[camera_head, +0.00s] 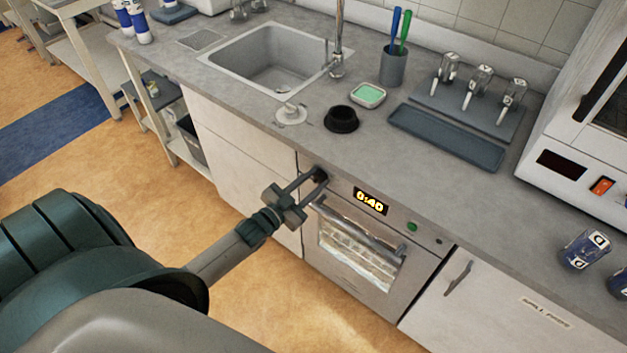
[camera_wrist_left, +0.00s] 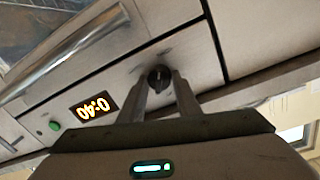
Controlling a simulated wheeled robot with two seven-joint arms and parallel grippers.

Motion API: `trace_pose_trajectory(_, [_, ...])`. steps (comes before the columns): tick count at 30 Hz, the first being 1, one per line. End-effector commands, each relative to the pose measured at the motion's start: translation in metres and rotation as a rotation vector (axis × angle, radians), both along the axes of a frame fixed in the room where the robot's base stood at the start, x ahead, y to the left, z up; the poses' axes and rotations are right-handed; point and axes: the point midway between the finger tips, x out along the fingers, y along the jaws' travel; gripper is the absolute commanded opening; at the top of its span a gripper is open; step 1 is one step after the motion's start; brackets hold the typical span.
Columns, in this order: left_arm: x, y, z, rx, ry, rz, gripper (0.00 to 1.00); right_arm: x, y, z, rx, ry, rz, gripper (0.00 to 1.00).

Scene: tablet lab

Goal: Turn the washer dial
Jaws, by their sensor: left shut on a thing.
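The washer (camera_head: 362,248) is a built-in front-loading unit under the grey counter. Its panel has a display (camera_head: 370,201) reading 0:40 and a green button (camera_head: 412,227). The dark round dial (camera_head: 320,174) is at the left end of the panel. My left gripper (camera_head: 313,179) reaches in from the left, its two fingers shut on the dial. In the left wrist view, the dial (camera_wrist_left: 158,77) sits between the fingertips, with a light mark on its face. The display shows there upside down (camera_wrist_left: 93,107). My right gripper is not in view.
A bar handle (camera_head: 358,225) crosses the washer door below the panel. The counter edge overhangs just above the dial. On the counter are a sink (camera_head: 217,57), a black bowl (camera_head: 341,120) and a dark tray (camera_head: 445,138). The floor in front is clear.

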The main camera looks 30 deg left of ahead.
Motion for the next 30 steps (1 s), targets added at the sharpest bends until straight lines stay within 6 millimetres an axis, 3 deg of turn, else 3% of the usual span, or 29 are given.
trace_pose_trajectory(16, [-0.0007,-0.0004,-0.0016,0.037,0.0,0.0,0.08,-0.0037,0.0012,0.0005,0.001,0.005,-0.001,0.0])
trace_pose_trajectory(17, [-0.0007,-0.0004,-0.0016,0.037,0.0,-0.001,0.35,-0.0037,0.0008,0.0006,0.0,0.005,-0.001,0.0])
trace_pose_trajectory(19, [-0.0006,-0.0005,-0.0015,0.037,0.0,0.0,0.49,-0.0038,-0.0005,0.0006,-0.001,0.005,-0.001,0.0])
trace_pose_trajectory(30, [-0.0016,0.0001,-0.0007,0.036,-0.002,0.0,0.49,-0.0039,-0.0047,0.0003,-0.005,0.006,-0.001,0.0])
